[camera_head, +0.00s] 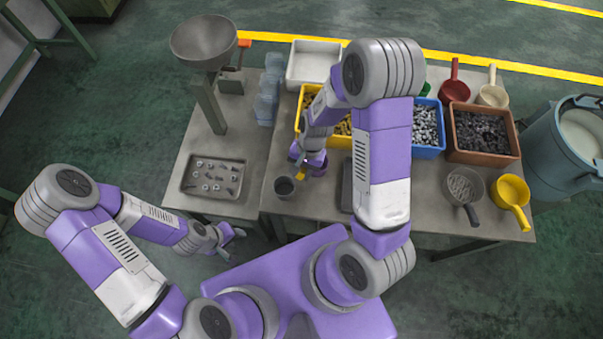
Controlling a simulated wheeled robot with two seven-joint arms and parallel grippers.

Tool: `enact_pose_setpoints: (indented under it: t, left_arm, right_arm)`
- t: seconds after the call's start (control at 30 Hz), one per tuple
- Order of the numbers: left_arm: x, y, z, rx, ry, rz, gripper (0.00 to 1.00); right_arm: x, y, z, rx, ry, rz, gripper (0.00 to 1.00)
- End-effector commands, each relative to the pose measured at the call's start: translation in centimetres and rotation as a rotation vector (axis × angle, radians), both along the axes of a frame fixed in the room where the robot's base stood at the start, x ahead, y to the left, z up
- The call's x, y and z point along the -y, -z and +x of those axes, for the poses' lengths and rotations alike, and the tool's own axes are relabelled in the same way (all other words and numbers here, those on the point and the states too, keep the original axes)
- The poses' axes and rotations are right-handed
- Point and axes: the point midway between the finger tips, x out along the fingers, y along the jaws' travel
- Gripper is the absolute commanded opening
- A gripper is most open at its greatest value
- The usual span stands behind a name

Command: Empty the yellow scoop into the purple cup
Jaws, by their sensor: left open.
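A yellow scoop (512,191) lies at the right end of the table, its handle pointing toward the front edge. No item is clearly a purple cup; a small dark grey-purple cup (284,188) stands near the table's front left edge. My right gripper (305,171) is just to the right of and above this cup. A small yellow piece shows at its tip; I cannot tell whether it is held, and the fingers are too small to read. My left gripper (236,235) is open and empty, low at the front of the left table, away from the cup.
A grey scoop (464,187) lies beside the yellow one. A yellow bin (340,141), a blue bin (429,151) and a brown bin (484,157) hold loose parts. Red (454,88) and cream (493,94) scoops lie behind. A metal tray (186,186) holds small parts.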

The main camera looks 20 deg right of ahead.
Motion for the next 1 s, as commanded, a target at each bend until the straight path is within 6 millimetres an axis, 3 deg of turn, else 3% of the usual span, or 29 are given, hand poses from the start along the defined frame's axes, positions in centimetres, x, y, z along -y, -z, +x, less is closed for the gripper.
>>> enact_pose_setpoints:
  t: [0.03, 0.67, 1.0]
  left_arm:
    - [0.0, 1.1, 0.0, 0.0, 0.0, 0.0, 0.43]
    - [0.0, 8.0, 0.0, 0.0, 0.0, 0.0, 0.43]
    - [0.0, 11.6, 0.0, 0.0, 0.0, 0.0, 0.43]
  right_arm:
    - [0.3, 0.2, 0.1, 0.007, 0.01, 0.033, 0.0]
    - [1.8, -1.5, -0.1, 0.04, 0.007, 0.438, 0.0]
    - [3.9, -1.7, -0.3, 0.069, 0.008, 0.788, 0.0]
